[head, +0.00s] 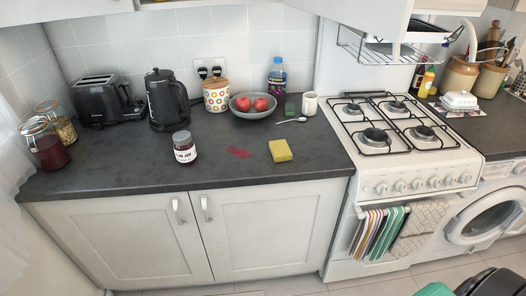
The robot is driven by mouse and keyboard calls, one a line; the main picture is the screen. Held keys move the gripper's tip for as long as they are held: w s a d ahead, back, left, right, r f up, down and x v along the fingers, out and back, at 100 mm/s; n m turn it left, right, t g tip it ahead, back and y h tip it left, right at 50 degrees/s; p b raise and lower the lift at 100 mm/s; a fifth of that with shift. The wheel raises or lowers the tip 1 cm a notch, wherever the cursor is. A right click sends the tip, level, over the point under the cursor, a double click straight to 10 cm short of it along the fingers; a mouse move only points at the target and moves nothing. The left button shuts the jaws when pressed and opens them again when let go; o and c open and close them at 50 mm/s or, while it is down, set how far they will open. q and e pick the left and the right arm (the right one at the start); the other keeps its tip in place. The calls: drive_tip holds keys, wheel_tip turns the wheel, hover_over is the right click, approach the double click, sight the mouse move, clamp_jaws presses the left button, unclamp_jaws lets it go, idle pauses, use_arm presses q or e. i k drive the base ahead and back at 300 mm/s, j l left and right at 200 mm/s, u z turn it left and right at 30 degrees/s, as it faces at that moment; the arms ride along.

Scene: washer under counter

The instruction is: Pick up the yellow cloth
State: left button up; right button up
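The yellow cloth (280,151) lies on the dark grey countertop (225,172), right of centre and close to the front edge. It looks like a small folded block, with nothing covering it. A red smear (239,152) is on the counter just to its left. Neither of my grippers is in the head view.
A jam jar (184,147) stands left of the smear. Behind are a bowl with red fruit (253,117), a spoon (289,121) and a white mug (309,104). A gas stove (395,130) is to the right. The counter's front strip is clear.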

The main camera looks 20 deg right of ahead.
sight(281, 150)
drive_tip(key=i+j, duration=0.25)
drive_tip(key=i, duration=0.25)
drive_tip(key=i+j, duration=0.25)
drive_tip(key=i, duration=0.3)
drive_tip(key=i+z, duration=0.1)
drive_tip(key=z, duration=1.15)
